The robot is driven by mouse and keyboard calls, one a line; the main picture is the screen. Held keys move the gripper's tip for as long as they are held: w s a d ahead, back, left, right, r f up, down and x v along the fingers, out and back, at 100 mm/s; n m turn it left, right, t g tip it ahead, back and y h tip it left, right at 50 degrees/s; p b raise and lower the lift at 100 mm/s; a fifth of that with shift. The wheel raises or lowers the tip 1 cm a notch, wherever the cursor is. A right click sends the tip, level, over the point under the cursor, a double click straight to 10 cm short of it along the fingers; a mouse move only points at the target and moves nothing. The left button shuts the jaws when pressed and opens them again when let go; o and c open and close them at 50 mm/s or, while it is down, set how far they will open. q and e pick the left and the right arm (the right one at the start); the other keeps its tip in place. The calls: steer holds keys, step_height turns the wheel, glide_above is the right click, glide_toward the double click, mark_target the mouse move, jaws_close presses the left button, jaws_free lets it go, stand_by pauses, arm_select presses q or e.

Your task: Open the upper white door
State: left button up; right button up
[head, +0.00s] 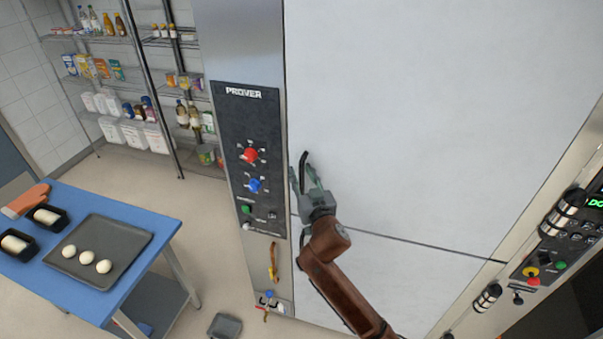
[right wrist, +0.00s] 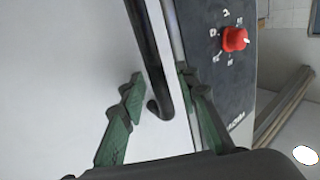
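The upper white door (head: 430,110) is a large flat panel on the prover cabinet and looks shut. Its black bar handle (right wrist: 147,45) stands along the door's edge beside the control panel. In the head view the handle shows only as a short dark piece between the fingers. My right gripper (head: 303,175) is at the handle. In the right wrist view its green fingers (right wrist: 160,78) are apart, one on each side of the handle's end, with visible gaps. My left gripper is not in view.
The prover control panel (head: 250,160), with red and blue knobs, is just left of the handle. A lower white door (head: 380,270) lies below the seam. A blue table (head: 150,215) with a dough tray (head: 120,240) stands at left. Another oven panel (head: 560,255) is at right.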

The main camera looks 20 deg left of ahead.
jaws_close()
stand_by(0.3)
stand_by(0.4)
